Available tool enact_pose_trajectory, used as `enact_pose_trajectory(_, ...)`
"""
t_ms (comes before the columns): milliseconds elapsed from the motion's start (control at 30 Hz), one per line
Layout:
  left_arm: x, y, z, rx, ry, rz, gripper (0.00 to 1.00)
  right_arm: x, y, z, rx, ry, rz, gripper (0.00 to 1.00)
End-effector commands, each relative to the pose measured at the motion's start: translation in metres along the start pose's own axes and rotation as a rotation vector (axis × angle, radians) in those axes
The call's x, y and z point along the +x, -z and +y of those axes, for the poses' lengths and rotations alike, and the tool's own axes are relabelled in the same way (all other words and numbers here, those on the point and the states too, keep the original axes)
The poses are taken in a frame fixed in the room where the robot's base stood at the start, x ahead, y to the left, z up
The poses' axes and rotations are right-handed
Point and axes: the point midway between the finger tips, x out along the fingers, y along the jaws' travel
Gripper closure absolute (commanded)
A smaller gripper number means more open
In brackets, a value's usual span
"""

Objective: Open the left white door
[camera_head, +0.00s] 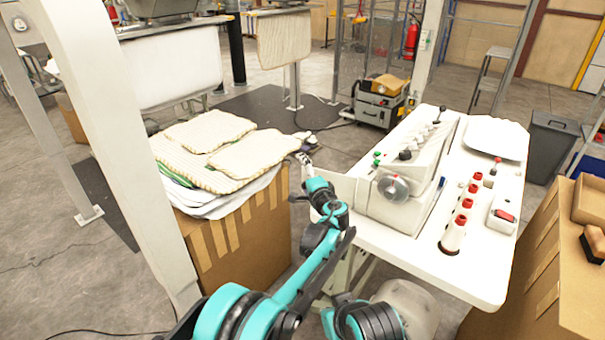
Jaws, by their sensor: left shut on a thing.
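The left white door (343,188) is a flat white panel standing out from the left side of the white machine (398,200). My left arm reaches up from the bottom of the view to the panel's outer edge. My left gripper (305,157) is small and partly hidden by its own wrist. It looks shut at the door's outer edge, but the exact contact is hard to see. My right gripper is not in view.
A cardboard box (245,235) topped with cream pillow covers (210,140) stands close to the left of my gripper. The white table (480,275) carries red-topped spools (462,205). A white post (120,140) stands at left. Another box (540,270) is at right.

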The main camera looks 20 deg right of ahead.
Motion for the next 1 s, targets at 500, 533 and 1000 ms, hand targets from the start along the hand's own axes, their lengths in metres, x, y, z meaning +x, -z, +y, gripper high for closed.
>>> enact_pose_trajectory(500,-0.043,0.007,-0.006,0.014,0.014,0.014,0.58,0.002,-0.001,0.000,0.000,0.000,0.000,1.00)
enact_pose_trajectory(533,-0.045,0.007,-0.005,0.014,0.014,0.014,0.58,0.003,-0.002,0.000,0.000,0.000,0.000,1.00)
enact_pose_trajectory(1000,-0.078,0.004,0.001,0.014,0.012,0.011,0.58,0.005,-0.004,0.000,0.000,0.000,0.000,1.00)
